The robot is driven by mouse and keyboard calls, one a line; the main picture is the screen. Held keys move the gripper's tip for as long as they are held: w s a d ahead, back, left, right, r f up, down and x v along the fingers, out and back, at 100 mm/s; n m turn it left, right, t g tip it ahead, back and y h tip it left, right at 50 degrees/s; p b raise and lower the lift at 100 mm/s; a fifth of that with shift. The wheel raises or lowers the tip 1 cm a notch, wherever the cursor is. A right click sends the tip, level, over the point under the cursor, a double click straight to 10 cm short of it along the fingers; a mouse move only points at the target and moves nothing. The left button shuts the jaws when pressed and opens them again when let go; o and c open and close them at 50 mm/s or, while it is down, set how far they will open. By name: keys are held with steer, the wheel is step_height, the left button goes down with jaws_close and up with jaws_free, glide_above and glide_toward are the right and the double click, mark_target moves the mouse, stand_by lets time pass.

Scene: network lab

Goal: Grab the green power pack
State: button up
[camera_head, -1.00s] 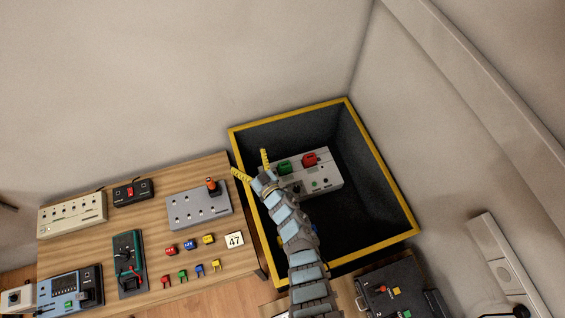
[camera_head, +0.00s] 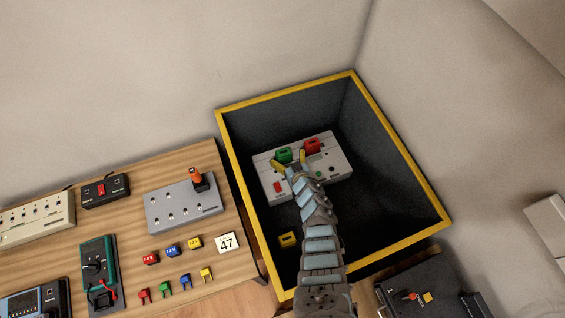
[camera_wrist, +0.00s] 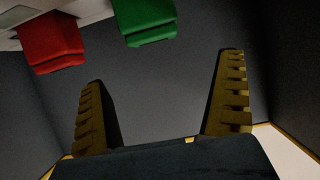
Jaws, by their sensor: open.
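The green power pack (camera_head: 284,155) sits on a light grey panel (camera_head: 335,167) inside the black bin, beside a red pack (camera_head: 312,146). My gripper (camera_head: 290,163) is open and empty, reaching into the bin just in front of the green pack. In the wrist view the green pack (camera_wrist: 146,20) is at the top, beyond and between the open yellow fingers (camera_wrist: 160,90), apart from them. The red pack (camera_wrist: 50,43) is to its left there. Part of the panel is hidden behind my arm.
The black bin has a yellow rim (camera_head: 228,150) and tall walls around the panel. A yellow block (camera_head: 288,239) lies on its floor. A wooden table (camera_head: 130,225) with devices and small coloured plugs stands left. A dark box (camera_head: 425,290) is at lower right.

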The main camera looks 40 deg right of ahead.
mark_target(286, 157)
steer(key=f+b, duration=0.2)
steer(key=f, duration=0.1)
steer(key=shift+w+d+f, duration=0.15)
steer(key=shift+w+f, duration=0.05)
steer(key=shift+f, duration=0.05)
steer(key=b+x, duration=0.3)
steer(key=shift+w+d+f, duration=0.1)
steer(key=shift+d+f, duration=0.05)
steer(key=shift+f, duration=0.1)
steer(key=shift+w+d+f+b, duration=0.1)
steer(key=shift+w+d+b, duration=0.15)
steer(key=shift+w+b, duration=0.55)
steer(key=shift+s, duration=0.1)
steer(key=c, duration=1.3)
steer(key=shift+c, duration=0.2)
step_height(286, 157, up, 10)
steer(key=p, duration=0.8)
